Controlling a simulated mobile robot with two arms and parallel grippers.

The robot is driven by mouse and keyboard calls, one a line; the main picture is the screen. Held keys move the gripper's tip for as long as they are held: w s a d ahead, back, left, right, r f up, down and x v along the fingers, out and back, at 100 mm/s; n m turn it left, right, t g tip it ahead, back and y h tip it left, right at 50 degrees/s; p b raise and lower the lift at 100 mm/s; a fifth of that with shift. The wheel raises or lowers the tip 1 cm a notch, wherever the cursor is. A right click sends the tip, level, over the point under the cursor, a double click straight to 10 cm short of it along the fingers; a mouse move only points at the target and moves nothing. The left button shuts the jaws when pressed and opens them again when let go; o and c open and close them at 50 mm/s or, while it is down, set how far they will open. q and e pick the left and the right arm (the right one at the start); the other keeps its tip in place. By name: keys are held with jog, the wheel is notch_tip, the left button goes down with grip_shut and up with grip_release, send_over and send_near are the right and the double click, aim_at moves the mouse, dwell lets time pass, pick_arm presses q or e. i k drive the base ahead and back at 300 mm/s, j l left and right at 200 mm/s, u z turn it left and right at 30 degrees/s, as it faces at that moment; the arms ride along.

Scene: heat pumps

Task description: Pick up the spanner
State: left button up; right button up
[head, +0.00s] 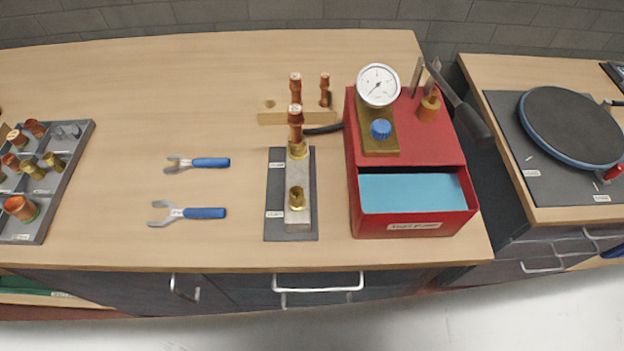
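Two spanners with blue handles and grey open-ended jaws lie flat on the wooden table, left of its middle. The smaller spanner (197,163) lies farther back, and the larger spanner (188,213) lies nearer the front edge. Both have their jaws to the left and their handles to the right. Nothing touches either spanner. Neither of my grippers shows in the head view.
A grey base (277,190) with brass and copper fittings stands right of the spanners, beside a red box (408,225) with a gauge (378,85). A grey parts tray (62,190) is at far left. The wooden table (190,90) is clear behind the spanners.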

aim_at(176, 213)
jog(key=i+j+u, duration=0.1)
jog(key=u, duration=0.75)
jog(key=k, duration=0.1)
jog(key=k+z, duration=0.15)
jog(key=z, duration=0.15)
jog(key=k+j+z, duration=0.1)
jog(key=z, duration=0.25)
jog(key=j+z, duration=0.25)
jog(key=j, duration=0.15)
jog(key=j+z, duration=0.25)
jog(key=j, duration=0.2)
jog(key=k+j+z, duration=0.25)
jog(key=j, duration=0.15)
jog(key=j+z, duration=0.2)
jog(key=j, duration=0.2)
